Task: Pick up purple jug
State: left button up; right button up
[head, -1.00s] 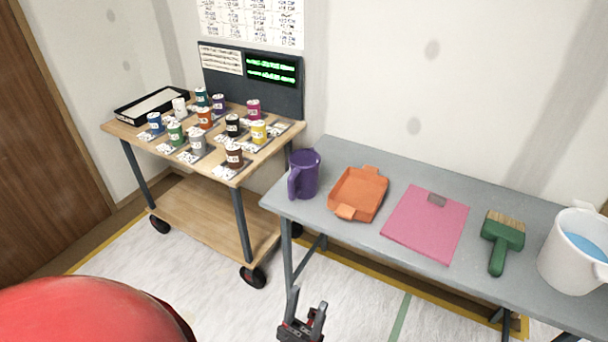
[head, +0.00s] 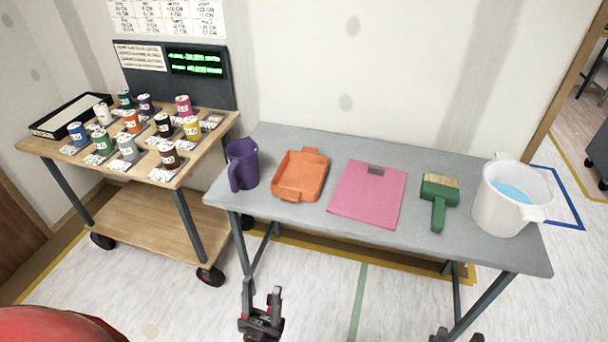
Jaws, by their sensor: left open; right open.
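The purple jug (head: 243,165) stands upright at the left end of the grey table (head: 330,139), with its handle toward the lower left. My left gripper (head: 261,296) is open and empty in front of the table, below and apart from the jug. My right gripper (head: 456,334) shows only its tips at the bottom edge, right of centre. Nothing is seen between the tips, and the rest of it is cut off by the frame.
Right of the jug lie an orange tray (head: 301,175), a pink board (head: 368,194) and a green brush (head: 439,200). A white bucket (head: 509,198) with blue liquid stands at the right end. A wooden cart (head: 140,219) with several paint cans stands close on the left.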

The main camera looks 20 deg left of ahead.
aim_at(243, 172)
jog(key=j+z, duration=0.1)
jog(key=j, duration=0.3)
jog(key=k+j, duration=0.1)
jog(key=j, duration=0.25)
jog(key=j+z, duration=0.2)
jog(key=j, duration=0.55)
jog(key=k+j+z, duration=0.25)
jog(key=j, duration=0.5)
jog(key=i, duration=0.35)
